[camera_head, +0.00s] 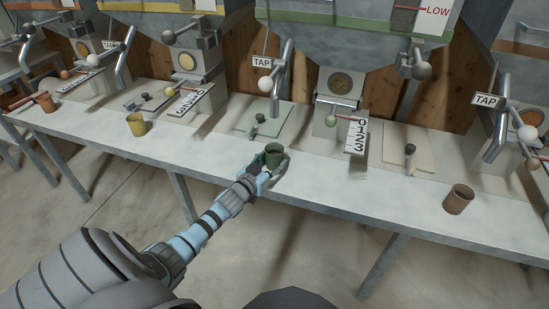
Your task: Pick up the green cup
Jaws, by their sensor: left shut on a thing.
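The green cup (275,154) is upright at the front part of the long grey bench, near the picture's middle. My left gripper (265,160) reaches it from the lower left and is shut on its left side. Whether the cup's base touches the bench or hangs just above it, I cannot tell. The far finger is partly hidden by the cup. My right gripper does not show.
The bench (330,182) is clear just right of the cup. A yellow cup (137,124) stands to the left and brown cups stand at the far left (45,102) and right (458,199). Behind are a tap (279,85), a green plate with a knob (259,118) and a number scale (357,135).

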